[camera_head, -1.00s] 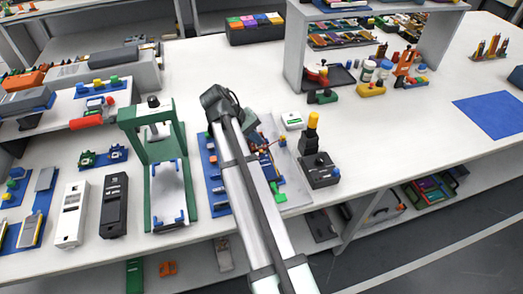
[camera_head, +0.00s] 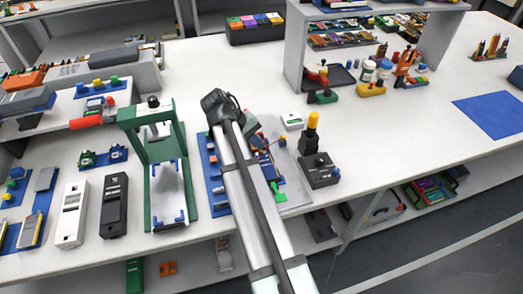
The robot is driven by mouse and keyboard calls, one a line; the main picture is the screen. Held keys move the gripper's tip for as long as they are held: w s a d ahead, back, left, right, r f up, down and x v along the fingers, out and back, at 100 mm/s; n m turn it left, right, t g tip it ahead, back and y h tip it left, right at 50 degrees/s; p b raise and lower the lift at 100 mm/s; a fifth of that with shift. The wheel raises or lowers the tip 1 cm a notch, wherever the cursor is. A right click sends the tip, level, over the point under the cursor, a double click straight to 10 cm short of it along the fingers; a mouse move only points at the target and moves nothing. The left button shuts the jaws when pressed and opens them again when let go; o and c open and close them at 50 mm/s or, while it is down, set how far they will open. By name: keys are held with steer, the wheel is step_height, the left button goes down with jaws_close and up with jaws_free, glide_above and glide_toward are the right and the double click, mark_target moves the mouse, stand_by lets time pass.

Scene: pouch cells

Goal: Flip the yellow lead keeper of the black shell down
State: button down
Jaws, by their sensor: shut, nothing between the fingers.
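A black, box-like shell (camera_head: 114,206) lies on the table at the left, beside a similar white one. I take it for the black shell, but I cannot make out a yellow lead keeper on it. My arm reaches up from the bottom edge, across a blue board (camera_head: 211,172), to a dark joint near the middle of the table. My gripper is hidden, so its fingers and their distance from the shell do not show.
A green press frame (camera_head: 183,150) stands between the black shell and my arm. The white shell (camera_head: 72,213) lies left of the black one.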

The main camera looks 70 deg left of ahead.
steer(key=shift+d+f, duration=0.7)
steer(key=shift+f, duration=0.1)
stand_by(1.4)
steer(key=shift+a+r, duration=1)
steer(key=shift+r, duration=0.2)
steer(key=shift+a+r, duration=0.8)
steer(key=shift+r, duration=0.2)
steer(key=shift+a+r, duration=0.75)
steer(key=shift+r, duration=0.2)
